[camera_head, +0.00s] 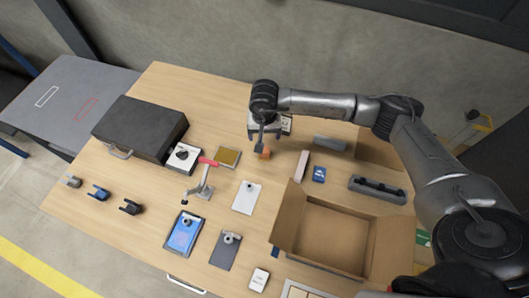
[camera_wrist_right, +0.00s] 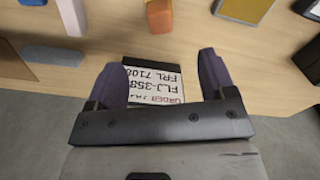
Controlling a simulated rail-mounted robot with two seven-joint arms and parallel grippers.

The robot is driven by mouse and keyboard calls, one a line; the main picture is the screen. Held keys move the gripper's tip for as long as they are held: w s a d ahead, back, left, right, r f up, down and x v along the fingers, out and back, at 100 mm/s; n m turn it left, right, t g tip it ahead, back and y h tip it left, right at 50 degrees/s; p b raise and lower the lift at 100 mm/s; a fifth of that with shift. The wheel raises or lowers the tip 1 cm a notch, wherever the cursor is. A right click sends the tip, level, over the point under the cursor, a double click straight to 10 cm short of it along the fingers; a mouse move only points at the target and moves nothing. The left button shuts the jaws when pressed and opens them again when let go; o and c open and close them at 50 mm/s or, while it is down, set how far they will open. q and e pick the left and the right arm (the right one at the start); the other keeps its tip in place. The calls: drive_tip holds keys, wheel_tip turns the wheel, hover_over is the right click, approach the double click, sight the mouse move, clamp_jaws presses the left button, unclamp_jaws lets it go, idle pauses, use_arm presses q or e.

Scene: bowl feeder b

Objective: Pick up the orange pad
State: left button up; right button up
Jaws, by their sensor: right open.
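The orange pad (camera_head: 264,153) is a small block lying on the wooden table, right by my right gripper (camera_head: 260,140) in the head view. In the right wrist view the orange pad (camera_wrist_right: 159,17) is at the top edge, partly cut off, beyond the fingertips. My right gripper (camera_wrist_right: 158,62) is open, with nothing held between its dark fingers. A printed label card (camera_wrist_right: 155,82) shows between and behind the fingers in that view. My left gripper is not in view.
An open cardboard box (camera_head: 333,233) stands at the table's front right. A black case (camera_head: 140,128) is at left, with a red-handled clamp (camera_head: 203,180) nearer the middle. A yellow-brown framed tile (camera_head: 228,158) lies left of the pad. A grey block (camera_head: 330,143) lies to its right.

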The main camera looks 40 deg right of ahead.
sight(264, 153)
wheel_tip(264, 153, down, 13)
drive_tip(key=shift+f, duration=0.2)
idle(0.6)
drive_tip(key=shift+c, duration=0.4)
drive_tip(key=c, duration=1)
drive_tip(key=shift+c, duration=0.2)
drive_tip(key=shift+r, duration=0.15)
wheel_tip(264, 153, up, 4)
drive_tip(key=shift+r, duration=0.1)
drive_tip(key=s+d+r, duration=0.5)
drive_tip(key=s+r, duration=0.1)
drive_tip(key=s, duration=0.4)
drive_tip(key=shift+s+r, duration=0.3)
